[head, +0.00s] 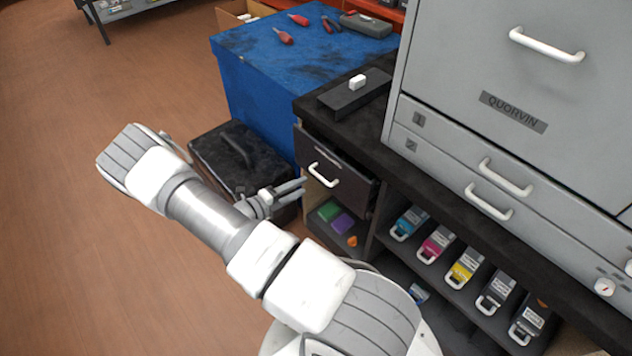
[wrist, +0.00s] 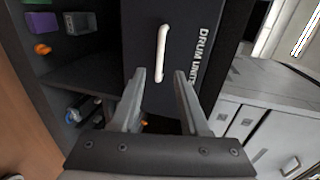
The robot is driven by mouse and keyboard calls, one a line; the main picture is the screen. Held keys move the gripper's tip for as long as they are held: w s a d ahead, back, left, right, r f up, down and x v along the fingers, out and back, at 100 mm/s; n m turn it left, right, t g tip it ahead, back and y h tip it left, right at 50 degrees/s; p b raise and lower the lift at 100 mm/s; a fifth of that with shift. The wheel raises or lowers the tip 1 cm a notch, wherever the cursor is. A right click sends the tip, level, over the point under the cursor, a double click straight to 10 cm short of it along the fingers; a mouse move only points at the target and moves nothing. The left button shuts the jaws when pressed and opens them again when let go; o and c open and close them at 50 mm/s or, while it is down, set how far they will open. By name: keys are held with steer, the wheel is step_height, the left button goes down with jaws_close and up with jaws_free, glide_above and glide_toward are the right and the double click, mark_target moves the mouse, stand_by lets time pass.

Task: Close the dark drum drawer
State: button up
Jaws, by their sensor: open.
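The dark drum drawer (head: 350,187) is under the left end of the black counter, with a white bar handle (head: 322,175) on its front. In the wrist view the drawer front (wrist: 186,28), lettered "DRUM UNIT", fills the upper middle, and its handle (wrist: 162,53) runs nearly upright in the picture. The front seems to stand a little out from the cabinet; how far I cannot tell. My gripper (head: 303,187) is open and empty just in front of the drawer. In the wrist view its fingertips (wrist: 160,74) straddle the lower handle area; contact is unclear.
Below the drawer is an open shelf with green and purple blocks (head: 328,211). Coloured toner cartridges (head: 436,244) stand in slots to the right, under the grey printer (head: 460,60). A black case (head: 230,155) and a blue tool-topped box (head: 260,60) stand left. The floor further left is clear.

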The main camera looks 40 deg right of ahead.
steer(key=b+x, duration=0.1)
steer(key=x, duration=0.6)
jaws_close()
stand_by(1.3)
